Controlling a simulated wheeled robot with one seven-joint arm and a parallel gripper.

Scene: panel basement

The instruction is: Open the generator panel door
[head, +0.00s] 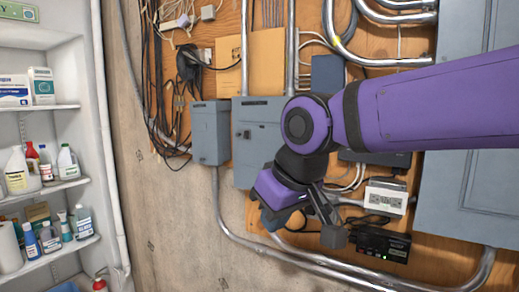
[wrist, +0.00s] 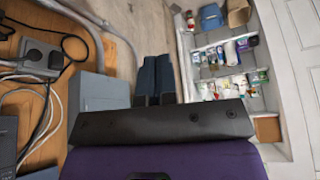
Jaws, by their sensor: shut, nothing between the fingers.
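Several grey metal boxes are on the wooden wall board; no readable label tells which is the generator panel. A mid-sized grey panel (head: 246,116) has small dark fittings on its front, and its door looks shut. A smaller grey box (head: 209,135) is left of it, also shut. My gripper (head: 334,236) hangs in front of the board, below and right of the mid-sized panel, partly covering it with my wrist. In the wrist view its two dark fingers (wrist: 155,70) are together and empty. A grey box (wrist: 100,93) shows left of the fingers there, apart from them.
A large grey panel (head: 465,205) fills the right side behind my arm. A conduit (head: 270,256) runs along the lower board. A white outlet box (head: 385,197) and a black device (head: 382,243) are right of my gripper. Shelves with bottles (head: 40,185) stand left.

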